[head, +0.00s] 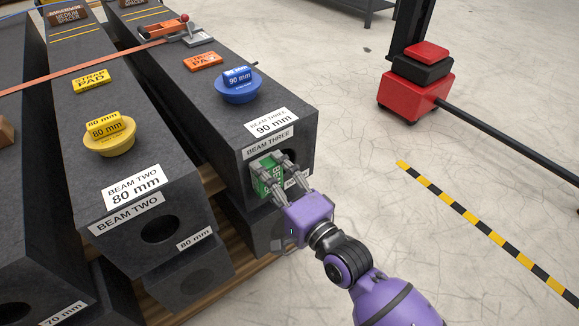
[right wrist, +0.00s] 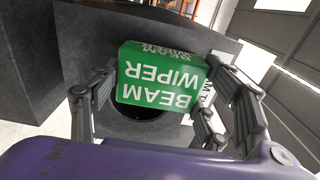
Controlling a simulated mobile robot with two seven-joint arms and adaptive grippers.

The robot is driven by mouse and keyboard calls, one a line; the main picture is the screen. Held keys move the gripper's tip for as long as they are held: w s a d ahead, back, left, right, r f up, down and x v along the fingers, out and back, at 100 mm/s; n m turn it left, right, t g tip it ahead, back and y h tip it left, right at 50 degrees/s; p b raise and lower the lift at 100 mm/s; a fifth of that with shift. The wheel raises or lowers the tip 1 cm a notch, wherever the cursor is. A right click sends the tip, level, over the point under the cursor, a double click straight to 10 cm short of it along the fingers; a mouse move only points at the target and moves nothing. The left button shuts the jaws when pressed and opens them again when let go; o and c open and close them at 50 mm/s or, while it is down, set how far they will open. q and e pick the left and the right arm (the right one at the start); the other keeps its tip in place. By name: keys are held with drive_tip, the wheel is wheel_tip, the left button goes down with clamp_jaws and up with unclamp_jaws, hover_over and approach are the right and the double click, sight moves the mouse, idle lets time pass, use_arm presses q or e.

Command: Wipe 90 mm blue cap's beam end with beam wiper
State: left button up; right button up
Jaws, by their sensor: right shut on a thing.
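The blue 90 mm cap (head: 239,88) sits on top of the dark granite beam three (head: 205,100), near its labelled end. My right gripper (head: 278,175) is at that beam's end face and shut on the green beam wiper (head: 266,174). In the right wrist view the wiper (right wrist: 160,82) lies between the fingers, in front of the end face (right wrist: 75,65), and partly covers a dark round hole (right wrist: 140,110). I cannot tell whether the wiper touches the face. My left gripper is not in view.
A yellow 80 mm cap (head: 108,134) sits on beam two (head: 75,100) to the left. Orange (head: 203,61) and yellow (head: 91,80) strap pads and an orange strap (head: 95,69) lie on the beams. A red and black wheeled thing (head: 418,88) stands at right. The floor by the striped line is clear.

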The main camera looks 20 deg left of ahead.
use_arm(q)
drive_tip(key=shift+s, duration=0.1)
use_arm(e)
drive_tip(key=shift+d, duration=0.15)
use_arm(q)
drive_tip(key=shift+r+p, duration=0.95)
use_arm(e)
drive_tip(key=v, duration=0.8)
use_arm(q)
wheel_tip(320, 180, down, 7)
drive_tip(key=b, duration=0.6)
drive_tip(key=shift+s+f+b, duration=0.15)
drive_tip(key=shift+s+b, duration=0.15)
use_arm(e)
drive_tip(key=w+a+f, duration=0.2)
drive_tip(key=a+f, duration=0.4)
drive_tip(key=shift+w+a+f, duration=0.25)
drive_tip(key=shift+a+f, duration=0.1)
